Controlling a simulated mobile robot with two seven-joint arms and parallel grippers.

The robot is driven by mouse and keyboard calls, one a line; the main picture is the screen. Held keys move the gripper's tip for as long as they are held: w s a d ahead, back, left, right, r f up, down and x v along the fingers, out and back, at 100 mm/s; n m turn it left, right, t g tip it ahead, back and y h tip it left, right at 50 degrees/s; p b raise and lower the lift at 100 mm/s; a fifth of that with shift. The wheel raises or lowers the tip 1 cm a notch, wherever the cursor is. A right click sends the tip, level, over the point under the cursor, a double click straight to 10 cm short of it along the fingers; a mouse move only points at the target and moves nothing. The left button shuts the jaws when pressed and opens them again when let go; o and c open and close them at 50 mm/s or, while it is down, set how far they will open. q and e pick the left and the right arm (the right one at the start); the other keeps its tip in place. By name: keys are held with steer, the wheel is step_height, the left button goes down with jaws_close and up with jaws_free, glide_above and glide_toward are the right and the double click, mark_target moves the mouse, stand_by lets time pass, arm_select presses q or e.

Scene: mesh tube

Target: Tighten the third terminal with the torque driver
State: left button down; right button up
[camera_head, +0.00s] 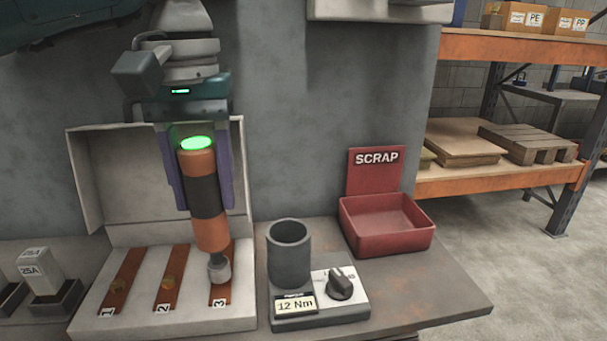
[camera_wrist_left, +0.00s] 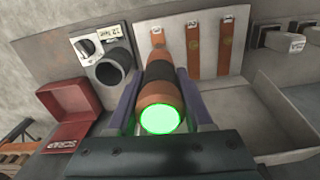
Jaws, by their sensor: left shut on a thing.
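The torque driver (camera_head: 204,190) is orange and black with a lit green cap on top. My left gripper (camera_head: 205,200) is shut on it and holds it nearly upright, slightly tilted, over the terminal strip marked 3 (camera_head: 219,290). The driver's grey socket end is at the third terminal and hides its screw; I cannot tell whether they touch. My right gripper is not in view.
A grey holder cup (camera_head: 289,262) stands empty on a base with a dial and a "12 Nm" label, right of the terminal box (camera_head: 85,190). A red SCRAP bin (camera_head: 385,228) is farther right. A 25A fuse block (camera_head: 40,272) stands at left.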

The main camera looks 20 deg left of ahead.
arm_select(q)
steer(key=shift+f+b, duration=0.4)
steer(key=shift+b, duration=0.35)
stand_by(1.2)
steer(key=shift+r, duration=0.15)
